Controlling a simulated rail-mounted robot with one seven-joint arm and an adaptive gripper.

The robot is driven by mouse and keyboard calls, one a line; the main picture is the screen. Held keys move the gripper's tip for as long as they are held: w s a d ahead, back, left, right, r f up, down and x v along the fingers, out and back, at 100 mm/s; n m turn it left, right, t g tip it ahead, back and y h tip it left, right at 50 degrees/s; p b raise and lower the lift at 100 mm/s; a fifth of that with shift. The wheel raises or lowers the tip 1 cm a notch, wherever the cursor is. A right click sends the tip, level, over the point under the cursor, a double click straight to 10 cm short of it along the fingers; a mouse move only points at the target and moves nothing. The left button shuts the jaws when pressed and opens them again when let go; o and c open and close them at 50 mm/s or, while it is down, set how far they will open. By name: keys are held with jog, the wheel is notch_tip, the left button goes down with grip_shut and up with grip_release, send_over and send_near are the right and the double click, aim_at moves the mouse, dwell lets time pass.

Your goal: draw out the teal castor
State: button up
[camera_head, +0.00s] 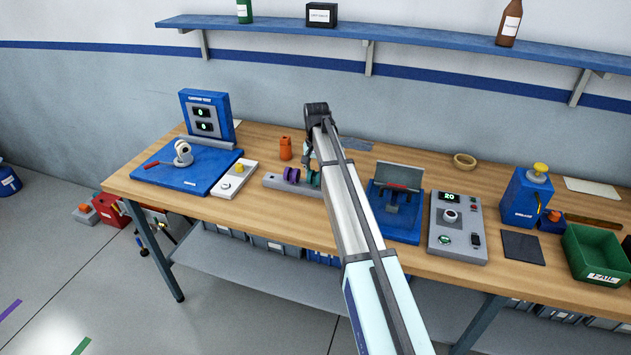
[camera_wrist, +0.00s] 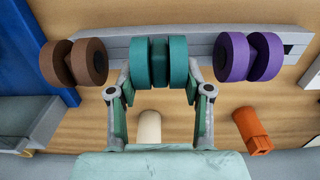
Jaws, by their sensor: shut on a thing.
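The teal castor (camera_wrist: 160,64) sits in the middle of a grey holder (camera_wrist: 213,45) in the wrist view, between a brown castor (camera_wrist: 88,62) on the left and a purple castor (camera_wrist: 235,57) on the right. My gripper (camera_wrist: 160,88) is shut on the teal castor, with one finger at each side of it. In the head view the teal castor (camera_head: 313,179) is partly covered by my arm, and the purple castor (camera_head: 291,174) shows left of it. The brown castor is hidden there. I cannot tell whether the teal castor is still seated in the holder.
An orange item (camera_head: 285,148) stands behind the holder and also shows in the wrist view (camera_wrist: 253,130), near a cream rounded item (camera_wrist: 150,127). A blue fixture (camera_head: 397,217) stands close on the right. A grey control box (camera_head: 457,229) is farther right. A blue test stand (camera_head: 187,165) is left.

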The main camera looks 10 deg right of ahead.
jog(key=shift+r+p, duration=0.7)
jog(key=shift+r, duration=0.7)
jog(key=shift+r+p, duration=1.05)
jog(key=shift+r, duration=0.95)
